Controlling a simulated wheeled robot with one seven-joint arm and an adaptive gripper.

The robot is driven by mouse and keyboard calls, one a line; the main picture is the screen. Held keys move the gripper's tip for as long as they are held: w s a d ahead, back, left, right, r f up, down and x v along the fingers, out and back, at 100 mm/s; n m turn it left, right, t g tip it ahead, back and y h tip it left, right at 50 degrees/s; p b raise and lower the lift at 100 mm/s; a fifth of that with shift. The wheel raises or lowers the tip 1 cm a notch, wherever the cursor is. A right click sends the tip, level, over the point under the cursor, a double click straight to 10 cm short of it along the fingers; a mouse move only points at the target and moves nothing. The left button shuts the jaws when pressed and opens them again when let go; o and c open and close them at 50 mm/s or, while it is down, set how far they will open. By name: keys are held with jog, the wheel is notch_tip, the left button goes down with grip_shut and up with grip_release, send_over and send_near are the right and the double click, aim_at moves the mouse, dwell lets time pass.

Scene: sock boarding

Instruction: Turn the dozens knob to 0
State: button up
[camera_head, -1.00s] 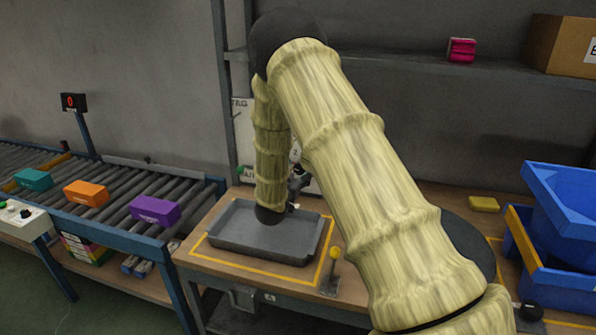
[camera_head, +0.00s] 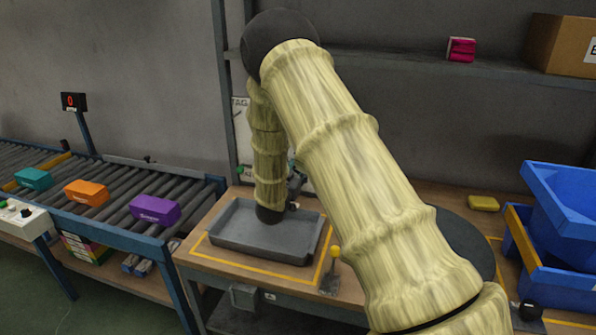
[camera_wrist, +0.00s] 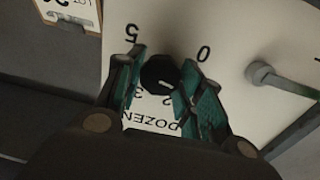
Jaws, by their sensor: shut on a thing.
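The dozens knob (camera_wrist: 160,72) is black and round, on a white panel (camera_wrist: 228,25), in the wrist view. A pale mark shows on its lower side, nearest the printed 2; its exact direction is hard to tell. The numbers 5, 0, 2 and 3 show around the knob, and the word DOZEN appears upside down. Other numbers are hidden, possibly by the fingers. My gripper (camera_wrist: 164,60) is shut on the knob, with a teal finger on each side. In the head view my arm hides the knob and most of the panel (camera_head: 241,125).
A grey rod with a round end (camera_wrist: 262,73) sticks out from the panel at right. A grey tray (camera_head: 238,238) lies on the bench below my arm. A roller conveyor (camera_head: 110,205) with coloured boxes stands left, blue bins (camera_head: 570,225) right.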

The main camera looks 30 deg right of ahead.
jog(key=n, duration=0.4)
jog(key=shift+p, duration=0.35)
jog(key=shift+n+t, duration=0.3)
jog(key=shift+n, duration=2.3)
jog(key=shift+f, duration=0.1)
jog(key=o, duration=1)
jog(key=shift+a, duration=0.1)
jog(key=v, duration=1.2)
